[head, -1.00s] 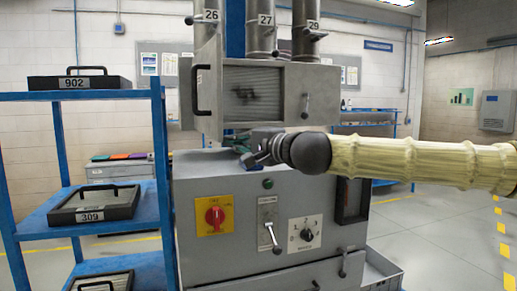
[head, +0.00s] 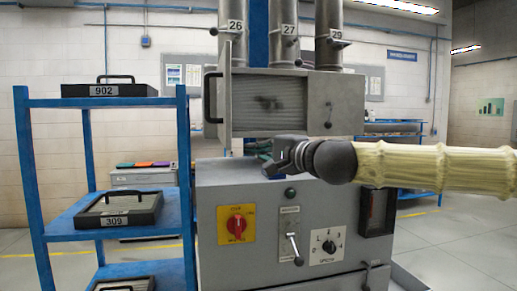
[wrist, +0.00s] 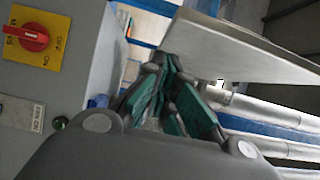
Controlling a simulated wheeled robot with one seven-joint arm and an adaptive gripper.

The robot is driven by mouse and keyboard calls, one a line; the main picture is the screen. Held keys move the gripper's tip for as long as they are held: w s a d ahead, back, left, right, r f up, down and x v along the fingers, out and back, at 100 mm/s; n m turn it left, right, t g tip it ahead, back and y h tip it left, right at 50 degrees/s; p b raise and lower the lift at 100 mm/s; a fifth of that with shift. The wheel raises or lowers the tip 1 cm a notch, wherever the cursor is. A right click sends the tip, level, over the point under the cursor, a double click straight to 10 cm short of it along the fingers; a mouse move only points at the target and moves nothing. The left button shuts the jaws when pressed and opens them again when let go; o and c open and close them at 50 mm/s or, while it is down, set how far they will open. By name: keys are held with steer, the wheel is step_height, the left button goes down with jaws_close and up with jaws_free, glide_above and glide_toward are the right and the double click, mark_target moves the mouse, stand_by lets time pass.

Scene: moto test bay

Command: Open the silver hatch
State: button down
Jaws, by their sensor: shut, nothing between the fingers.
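The silver hatch (head: 225,95) is a flat grey panel with a black bar handle (head: 208,98), at the left of the upper grey box (head: 347,100). It stands swung out, seen nearly edge-on. A ribbed panel (head: 262,103) shows in the box front. My gripper (head: 278,167) is shut and empty, just below the box and above the lower cabinet. In the wrist view its green-padded fingers (wrist: 170,98) are together, below a pale grey plate (wrist: 240,48). I cannot tell whether they touch it.
The lower cabinet (head: 330,195) carries a red switch (head: 237,224), a lever (head: 294,247) and a dial (head: 328,246). A blue shelf (head: 130,102) with black-handled cases stands at left. Pipes (head: 327,35) rise above the box. Floor (head: 450,245) is clear at right.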

steer(key=s+a+b+v, duration=0.1)
steer(key=b+v, duration=0.2)
steer(key=v, duration=0.7)
steer(key=w+a+f+g+h, duration=0.2)
steer(key=f, duration=1.2)
steer(key=w+a+f+g+h, duration=0.1)
steer(key=f, duration=1.3)
steer(key=s+d+f+n+g+h, duration=0.1)
steer(key=s+f+g+h, duration=0.15)
steer(key=f, duration=1.15)
steer(key=s+d+f+n+g+h, duration=0.1)
steer(key=s+f, duration=0.3)
steer(key=f, duration=0.9)
steer(key=s+d+f+n+g+h, duration=0.2)
steer(key=s+d+f, duration=0.3)
steer(key=s+f, duration=0.45)
steer(key=s+d+f+n+g+h, duration=0.1)
steer(key=s+d+f, duration=0.5)
steer(key=f, duration=0.6)
steer(key=s+d+f+n+g+h, duration=0.1)
steer(key=s+d+f, duration=0.3)
steer(key=s, duration=0.5)
steer(key=s+d+f+n+g+h, duration=0.2)
steer(key=s+d+f, duration=0.3)
steer(key=s+d, duration=0.3)
steer(key=shift+s+d, duration=0.35)
steer(key=shift+s, duration=0.55)
steer(key=shift+s+a+h, duration=0.1)
steer(key=shift+a+h, duration=0.05)
steer(key=shift+h, duration=0.1)
